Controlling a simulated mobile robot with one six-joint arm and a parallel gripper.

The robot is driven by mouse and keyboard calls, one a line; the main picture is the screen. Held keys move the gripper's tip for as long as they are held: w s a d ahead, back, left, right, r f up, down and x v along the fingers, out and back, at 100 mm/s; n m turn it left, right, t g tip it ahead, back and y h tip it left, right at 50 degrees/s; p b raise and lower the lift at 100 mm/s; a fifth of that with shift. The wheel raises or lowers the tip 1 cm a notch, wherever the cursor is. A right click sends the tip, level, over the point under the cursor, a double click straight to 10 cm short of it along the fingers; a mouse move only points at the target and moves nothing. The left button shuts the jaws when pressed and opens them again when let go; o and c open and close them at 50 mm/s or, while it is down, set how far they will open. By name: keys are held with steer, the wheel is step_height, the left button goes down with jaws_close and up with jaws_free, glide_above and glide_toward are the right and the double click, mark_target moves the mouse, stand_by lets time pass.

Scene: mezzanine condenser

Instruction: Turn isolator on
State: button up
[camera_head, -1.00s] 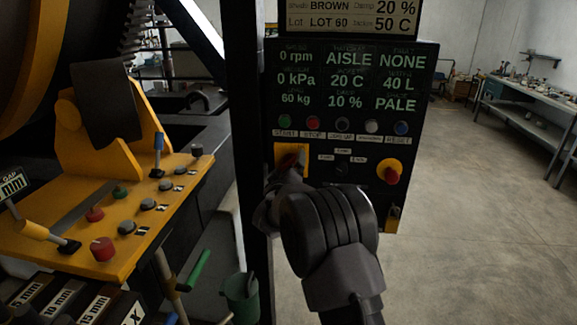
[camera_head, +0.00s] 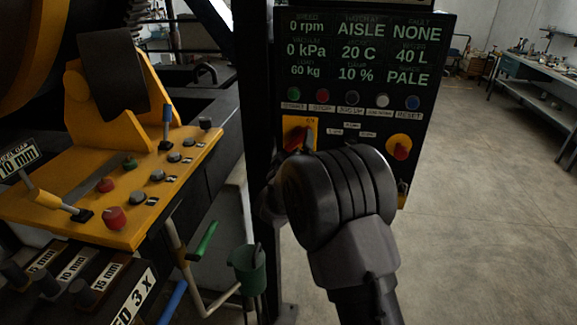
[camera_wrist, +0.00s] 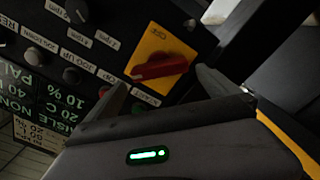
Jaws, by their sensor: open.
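The isolator is a red rotary handle on a yellow plate (camera_head: 293,138), at the lower left of the black control panel (camera_head: 440,60). In the wrist view the red handle (camera_wrist: 160,68) lies nearly level across its yellow plate (camera_wrist: 165,45); that view is turned over. My gripper (camera_wrist: 163,84) is open, with one fingertip below left of the handle and the other near its right end. I cannot tell whether either finger touches it. In the head view my wrist hides most of the gripper, and small markings on the plate are unreadable.
A red knob on yellow (camera_head: 399,147) is right of the isolator, below a row of coloured buttons. A dark post (camera_head: 259,100) stands just left of the panel. A yellow console (camera_head: 130,190) with levers is at left. Open floor (camera_head: 480,200) lies right.

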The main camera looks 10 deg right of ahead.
steer(key=v, duration=1.2)
steer(key=shift+r+b, duration=0.1)
steer(key=shift+b, duration=0.2)
steer(key=s+f+m+g+y+b, duration=0.2)
steer(key=s+f+m+g+b, duration=0.1)
steer(key=s, duration=0.9)
steer(key=s+d+f+m+g+y+b, duration=0.1)
steer(key=s+f+m+g+y+b, duration=0.1)
steer(key=s, duration=1)
steer(key=s+d+f+m+g+y+b, duration=0.1)
steer(key=s+f+m+g+y+b, duration=0.2)
steer(key=s, duration=1)
steer(key=m+g+b, duration=0.1)
steer(key=m+g, duration=0.1)
steer(key=g, duration=0.1)
steer(key=shift+f+y, duration=0.3)
steer(key=shift+f, duration=0.05)
steer(key=shift+w, duration=0.1)
